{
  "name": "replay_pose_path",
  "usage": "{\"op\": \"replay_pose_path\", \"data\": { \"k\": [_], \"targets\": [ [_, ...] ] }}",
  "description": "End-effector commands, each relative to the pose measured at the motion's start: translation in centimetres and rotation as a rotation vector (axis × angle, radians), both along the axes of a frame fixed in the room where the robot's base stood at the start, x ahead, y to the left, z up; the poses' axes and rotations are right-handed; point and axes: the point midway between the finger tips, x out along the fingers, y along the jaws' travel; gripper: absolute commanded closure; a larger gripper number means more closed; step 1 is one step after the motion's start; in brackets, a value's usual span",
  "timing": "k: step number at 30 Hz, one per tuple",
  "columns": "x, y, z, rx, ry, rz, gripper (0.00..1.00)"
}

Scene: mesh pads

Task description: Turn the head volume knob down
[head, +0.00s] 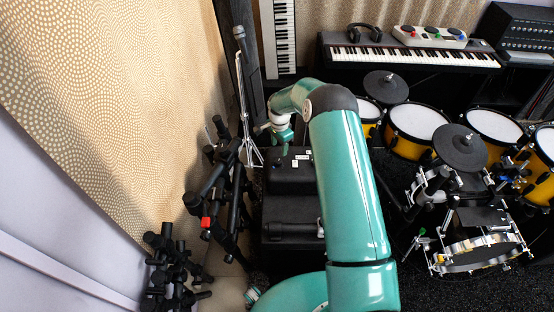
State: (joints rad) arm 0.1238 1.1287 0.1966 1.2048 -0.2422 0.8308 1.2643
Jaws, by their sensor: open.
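A black box like an amplifier head (287,184) stands at the centre, left of my teal arm. Small pale labels and a small dark blue knob-like spot (284,150) show near its back edge. I cannot read which control is the volume. My gripper (283,143) points down at this back edge, at the end of my bent arm. It is open, but its fingers are small and hard to make out. I cannot tell whether it touches a knob. My arm hides the box's right side.
Black stands (232,205) crowd the left beside the patterned curtain (110,90). A microphone stand (243,100) rises behind. Yellow drums with pale pads (418,122) fill the right. A keyboard (410,57) at the back carries a white box with coloured knobs (430,36).

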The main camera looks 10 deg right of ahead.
Motion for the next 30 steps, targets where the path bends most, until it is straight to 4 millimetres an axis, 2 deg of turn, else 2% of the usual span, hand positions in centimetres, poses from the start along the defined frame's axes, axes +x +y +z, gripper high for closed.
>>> {"op": "replay_pose_path", "data": {
  "k": [3,12,18,26,30],
  "targets": [
    [0.0,0.2,-2.7,0.002,0.003,0.002,0.5],
    [0.2,0.5,-8.0,0.001,0.0,0.004,0.5],
    [0.4,0.6,-9.3,0.0,-0.001,0.006,0.5],
    [0.4,0.6,-9.4,0.0,-0.001,0.006,0.5],
    [0.4,0.6,-9.4,0.0,-0.001,0.006,0.77]
  ]
}}
